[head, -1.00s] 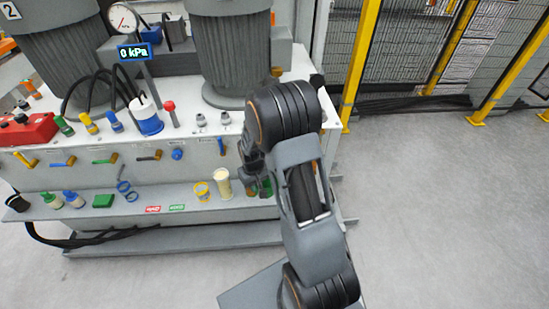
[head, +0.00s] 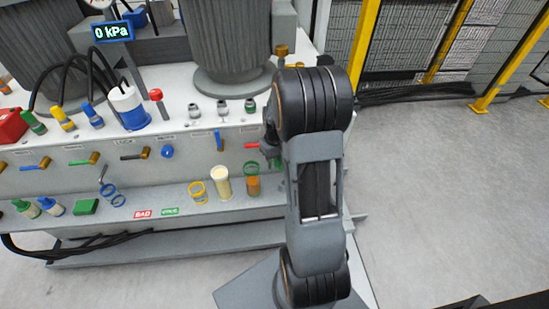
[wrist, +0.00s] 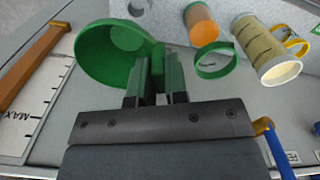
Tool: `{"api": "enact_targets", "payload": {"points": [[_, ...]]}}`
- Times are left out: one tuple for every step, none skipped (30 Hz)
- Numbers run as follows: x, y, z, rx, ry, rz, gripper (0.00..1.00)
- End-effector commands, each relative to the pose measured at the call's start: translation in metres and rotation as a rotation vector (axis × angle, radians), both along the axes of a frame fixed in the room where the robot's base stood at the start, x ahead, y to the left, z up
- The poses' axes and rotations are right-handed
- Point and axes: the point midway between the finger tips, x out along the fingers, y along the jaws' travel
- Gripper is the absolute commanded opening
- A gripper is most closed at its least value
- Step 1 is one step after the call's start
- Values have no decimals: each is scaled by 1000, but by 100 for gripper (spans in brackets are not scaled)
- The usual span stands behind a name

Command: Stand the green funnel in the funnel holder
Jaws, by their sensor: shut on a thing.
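The green funnel (wrist: 110,50) is in my gripper (wrist: 157,75) in the wrist view. Its wide round mouth is to the left of the fingers, and the fingers are shut on its narrow part. In the head view my gripper (head: 268,147) is above the lower shelf, partly hidden by my arm; only a little green shows beside it. A green ring (wrist: 231,67) is to the right of the fingers, apart from the funnel. It may be the funnel holder, but I cannot tell for certain.
An orange cylinder (head: 252,186), a cream cylinder (head: 222,184) and a yellow ring stand (head: 198,193) stand close together on the lower shelf (head: 320,206). Blue rings (head: 112,196) are further left. Valve handles project from the panel above. Open floor (head: 425,200) is at the right.

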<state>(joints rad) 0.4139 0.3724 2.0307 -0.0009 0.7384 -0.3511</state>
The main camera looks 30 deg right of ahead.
Motion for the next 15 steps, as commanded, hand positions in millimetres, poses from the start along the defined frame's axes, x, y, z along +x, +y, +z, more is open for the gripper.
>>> {"api": "enact_targets", "payload": {"points": [[-1,0,1,0,0,1,0],[-1,1,1,0,0,1,0],[-1,1,-1,0,-1,2,0],[-1,1,-2,0,-1,2,0],[-1,1,-3,0,-1,2,0],[-1,1,-5,0,-1,3,0],[-1,2,-6,0,-1,3,0],[-1,2,-8,0,-1,3,0],[-1,2,-10,0,-1,4,0],[0,2,-12,0,-1,5,0],[0,3,-13,0,-1,5,0],[0,3,-16,0,-1,5,0],[0,3,-18,0,-1,5,0],[0,3,-20,0,-1,5,0],[0,3,-23,0,-1,5,0]]}}
